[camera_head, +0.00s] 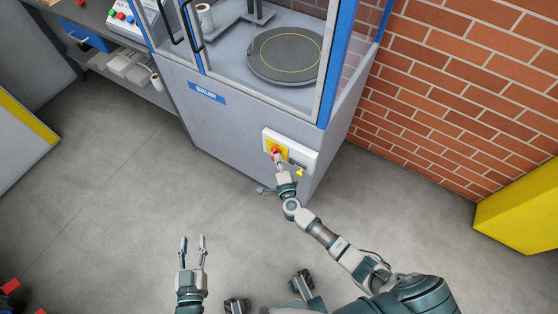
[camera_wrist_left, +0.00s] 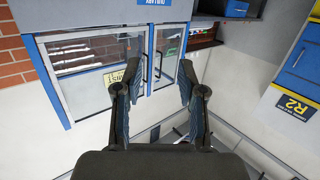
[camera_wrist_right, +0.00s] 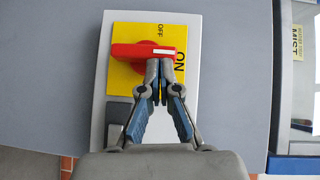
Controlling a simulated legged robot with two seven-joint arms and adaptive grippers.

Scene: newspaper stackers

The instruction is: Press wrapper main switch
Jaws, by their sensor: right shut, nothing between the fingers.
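The wrapper main switch is a red rotary handle (camera_wrist_right: 143,51) on a yellow plate (camera_wrist_right: 121,30) marked OFF and ON. In the right wrist view the handle lies crosswise, its white-marked end on the side of the ON lettering. In the head view the red handle (camera_head: 276,151) is small, on a white box on the machine's front. My right gripper (camera_wrist_right: 163,66) is shut and empty, its tips at the handle's lower edge near the marked end; I cannot tell whether they touch. My left gripper (camera_head: 193,240) is open and empty over the floor; it also shows open in its wrist view (camera_wrist_left: 158,75).
The grey wrapper cabinet (camera_head: 240,125) has a glazed upper part with a round turntable (camera_head: 285,54). A brick wall (camera_head: 440,120) and a yellow block (camera_head: 520,210) stand to the right. A bench (camera_head: 95,20) is at upper left. The floor left of the cabinet is clear.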

